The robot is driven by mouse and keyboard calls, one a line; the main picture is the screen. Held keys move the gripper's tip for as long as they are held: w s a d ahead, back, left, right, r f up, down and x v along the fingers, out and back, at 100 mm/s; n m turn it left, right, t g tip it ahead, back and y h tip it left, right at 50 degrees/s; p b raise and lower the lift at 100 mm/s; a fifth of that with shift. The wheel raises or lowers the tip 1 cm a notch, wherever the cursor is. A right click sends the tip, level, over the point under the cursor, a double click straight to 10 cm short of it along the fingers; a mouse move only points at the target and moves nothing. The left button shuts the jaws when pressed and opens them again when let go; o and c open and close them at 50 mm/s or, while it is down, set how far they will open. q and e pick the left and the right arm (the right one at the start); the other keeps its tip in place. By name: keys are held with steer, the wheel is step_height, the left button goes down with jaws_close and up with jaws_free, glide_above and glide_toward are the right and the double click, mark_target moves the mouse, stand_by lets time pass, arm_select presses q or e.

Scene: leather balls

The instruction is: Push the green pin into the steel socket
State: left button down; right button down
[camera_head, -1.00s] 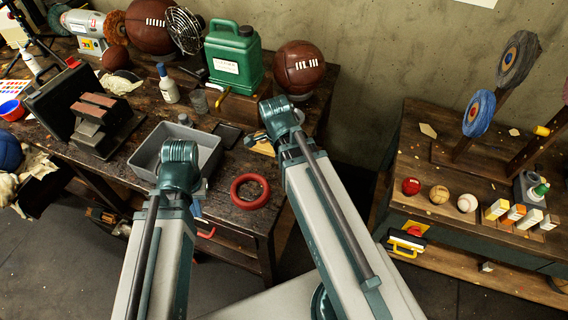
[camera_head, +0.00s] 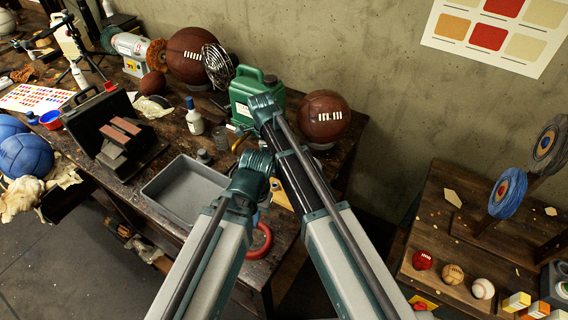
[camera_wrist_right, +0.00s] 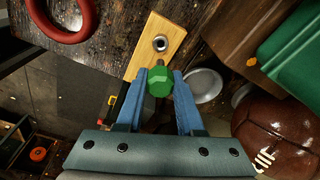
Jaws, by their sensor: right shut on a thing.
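In the right wrist view the green pin (camera_wrist_right: 159,82) is held between the blue fingers of my right gripper (camera_wrist_right: 160,92). Its green faceted head faces the camera and hides the rest of it. The steel socket (camera_wrist_right: 160,43) is a round ring with a dark hole, set in a pale wooden block (camera_wrist_right: 153,62). The pin shows apart from the socket, below it in the picture, over the near end of the block. In the head view my right gripper is hidden behind its arm. My left gripper (camera_head: 267,197) shows only in part, near the block (camera_head: 282,194); its jaws cannot be made out.
A red ring (camera_head: 261,241) lies near the table's front edge, with a grey bin (camera_head: 178,194) left of it. A green canister (camera_head: 242,92) and a brown leather ball (camera_head: 325,115) stand behind my right arm. A second bench (camera_head: 440,215) is at the right.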

arm_select(q)
steer(key=shift+f, duration=0.1)
arm_select(e)
steer(key=shift+f, duration=0.1)
